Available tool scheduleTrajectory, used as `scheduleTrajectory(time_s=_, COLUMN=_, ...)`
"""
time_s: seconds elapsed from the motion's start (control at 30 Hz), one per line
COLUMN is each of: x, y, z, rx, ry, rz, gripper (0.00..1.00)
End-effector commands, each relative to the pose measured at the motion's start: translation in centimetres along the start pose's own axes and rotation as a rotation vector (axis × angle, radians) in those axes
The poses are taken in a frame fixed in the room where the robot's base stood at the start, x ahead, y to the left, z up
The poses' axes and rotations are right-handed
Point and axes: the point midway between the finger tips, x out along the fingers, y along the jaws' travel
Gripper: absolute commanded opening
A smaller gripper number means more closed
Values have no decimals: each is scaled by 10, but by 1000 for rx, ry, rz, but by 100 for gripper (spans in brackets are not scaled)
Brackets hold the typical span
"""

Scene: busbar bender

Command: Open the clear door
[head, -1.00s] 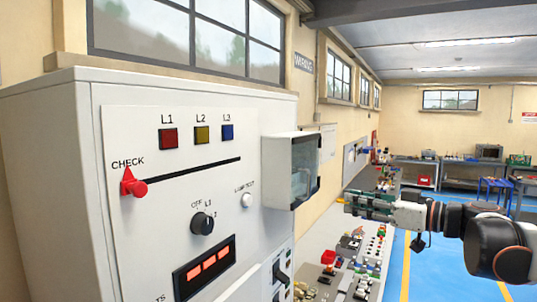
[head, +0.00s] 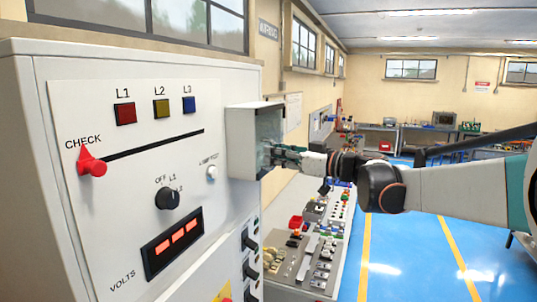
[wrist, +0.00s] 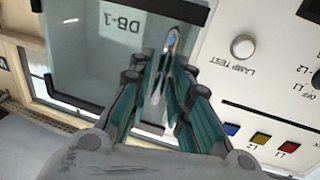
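The clear door (head: 270,124) is the see-through front of a white box (head: 241,140) on the cabinet's right side. It looks closed in the head view. In the wrist view the clear door (wrist: 85,62) has a dark frame and a "DB-1" label shows through it. My gripper (head: 275,156) is at the lower part of the door's front. In the wrist view my gripper (wrist: 168,48) has its green fingers converging in front of the pane, near its lamp-test side. The fingertips overlap a small shiny piece, so their gap and any contact are unclear.
The white cabinet panel (head: 130,215) carries a red check knob (head: 92,164), a black selector (head: 167,198), a lamp-test button (head: 211,172) and coloured lamps. A bench (head: 300,260) with several parts stands below and right of the box. The blue floor (head: 410,260) is open.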

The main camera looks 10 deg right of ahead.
Motion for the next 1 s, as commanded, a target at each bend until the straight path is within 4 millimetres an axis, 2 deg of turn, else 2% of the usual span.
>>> scheduleTrajectory(time_s=0.17, x=10, y=-1, z=0, rx=0, ry=0, rz=-1, gripper=18)
scheduleTrajectory(time_s=0.43, x=11, y=0, z=0, rx=0, ry=0, rz=0, gripper=18)
scheduleTrajectory(time_s=0.53, x=11, y=0, z=0, rx=0, ry=0, rz=0, gripper=0)
scheduleTrajectory(time_s=1.0, x=7, y=3, z=1, rx=0, ry=0, rz=-44, gripper=0)
